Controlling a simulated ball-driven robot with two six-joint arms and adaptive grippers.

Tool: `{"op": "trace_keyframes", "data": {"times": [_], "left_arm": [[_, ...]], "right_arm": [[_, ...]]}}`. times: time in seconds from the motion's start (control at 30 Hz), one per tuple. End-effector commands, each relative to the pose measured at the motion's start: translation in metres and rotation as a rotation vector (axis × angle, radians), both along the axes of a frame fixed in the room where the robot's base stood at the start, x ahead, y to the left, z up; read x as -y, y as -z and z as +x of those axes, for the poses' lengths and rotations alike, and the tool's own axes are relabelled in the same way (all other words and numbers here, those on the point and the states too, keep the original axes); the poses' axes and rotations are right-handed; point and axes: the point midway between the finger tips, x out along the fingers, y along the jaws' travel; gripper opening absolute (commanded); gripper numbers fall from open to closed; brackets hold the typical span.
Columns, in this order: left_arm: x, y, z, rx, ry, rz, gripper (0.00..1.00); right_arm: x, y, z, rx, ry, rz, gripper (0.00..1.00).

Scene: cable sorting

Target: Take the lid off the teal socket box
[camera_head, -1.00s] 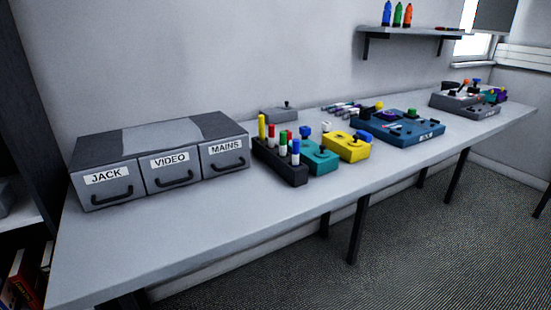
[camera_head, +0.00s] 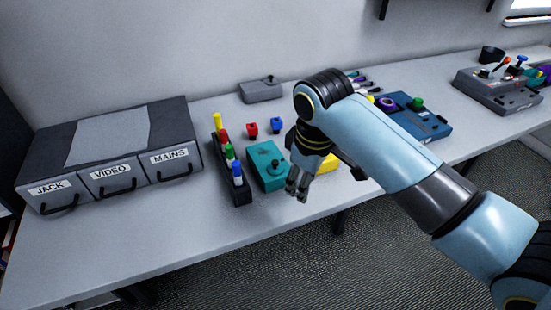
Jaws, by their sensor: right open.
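The teal socket box (camera_head: 262,158) stands on the table just right of the marker rack. A small dark knob or lever (camera_head: 275,164) stands up from its top. I cannot tell where the lid's edge runs. My right gripper (camera_head: 298,188) hangs just right of the teal box's front right corner, pointing down, open and empty. It looks close to the box, but I cannot tell whether they touch. My left gripper is not in view.
A rack of coloured markers (camera_head: 239,193) stands left of the teal box. Red (camera_head: 252,129) and blue (camera_head: 277,125) pieces lie behind it. My arm partly hides a yellow box (camera_head: 331,164). Grey drawers (camera_head: 60,160) stand left. A grey box (camera_head: 262,91) sits behind. The front left table is clear.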

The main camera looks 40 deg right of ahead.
Motion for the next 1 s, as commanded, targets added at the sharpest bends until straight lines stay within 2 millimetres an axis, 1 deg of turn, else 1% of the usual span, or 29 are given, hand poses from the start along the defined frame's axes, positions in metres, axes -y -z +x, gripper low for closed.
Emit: {"op": "trace_keyframes", "data": {"times": [0.03, 0.17, 0.3, 0.4, 0.47, 0.57, 0.7, 0.8, 1.0], "left_arm": [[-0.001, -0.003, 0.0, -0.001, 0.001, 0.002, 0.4], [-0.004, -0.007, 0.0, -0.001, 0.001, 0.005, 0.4], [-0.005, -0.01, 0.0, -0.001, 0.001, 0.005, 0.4], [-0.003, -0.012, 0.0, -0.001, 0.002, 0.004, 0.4], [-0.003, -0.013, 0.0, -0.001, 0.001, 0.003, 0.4], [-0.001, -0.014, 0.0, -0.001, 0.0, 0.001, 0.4], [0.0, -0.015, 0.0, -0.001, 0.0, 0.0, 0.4], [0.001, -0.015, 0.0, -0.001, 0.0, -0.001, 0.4], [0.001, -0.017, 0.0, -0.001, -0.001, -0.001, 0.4]], "right_arm": [[0.002, -0.009, 0.014, -0.009, -0.02, 0.0, 0.43], [0.007, -0.026, 0.045, -0.048, -0.084, 0.005, 0.43], [0.011, -0.048, 0.078, -0.089, -0.152, 0.017, 0.43], [0.014, -0.065, 0.097, -0.115, -0.196, 0.029, 0.43], [0.015, -0.07, 0.103, -0.126, -0.215, 0.033, 0.43], [0.015, -0.066, 0.107, -0.138, -0.231, 0.04, 0.43], [0.015, -0.042, 0.107, -0.141, -0.232, 0.041, 0.43], [0.014, -0.028, 0.108, -0.138, -0.231, 0.04, 0.43], [0.012, -0.012, 0.109, -0.138, -0.231, 0.041, 0.43]]}}
